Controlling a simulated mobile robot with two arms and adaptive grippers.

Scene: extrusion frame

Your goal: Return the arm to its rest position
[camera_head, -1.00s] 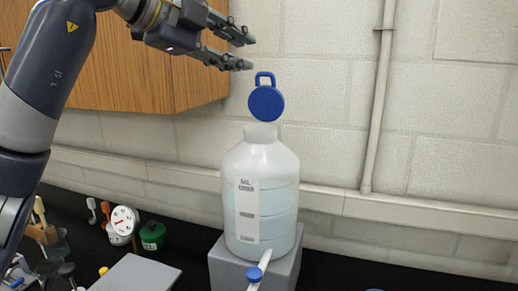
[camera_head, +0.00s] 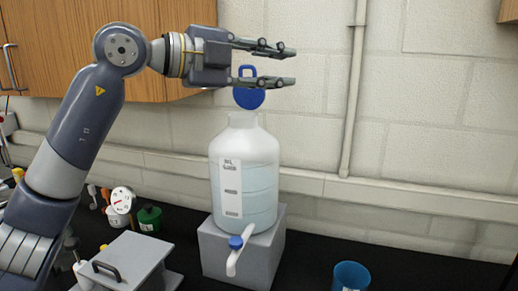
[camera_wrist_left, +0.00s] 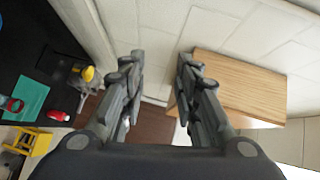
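My left gripper (camera_head: 284,66) is in the upper middle of the head view, with its two fingers apart and nothing between them. In the left wrist view my left gripper (camera_wrist_left: 158,85) also shows open and empty, with wall and cabinet beyond it. My left arm rises from the lower left, with the forearm pointing right. The gripper is above the white jug (camera_head: 243,180) in the picture. A blue round cap with a loop handle (camera_head: 249,97) shows just above the jug's neck, partly behind the lower finger. My right gripper is not in view.
The jug, with a blue-knobbed spigot (camera_head: 236,243), stands on a grey block (camera_head: 222,258). A blue cup (camera_head: 350,277) is at the lower right. A gauge (camera_head: 122,199) and green container (camera_head: 150,218) stand at the left. A wooden cabinet (camera_head: 60,50) hangs behind my arm.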

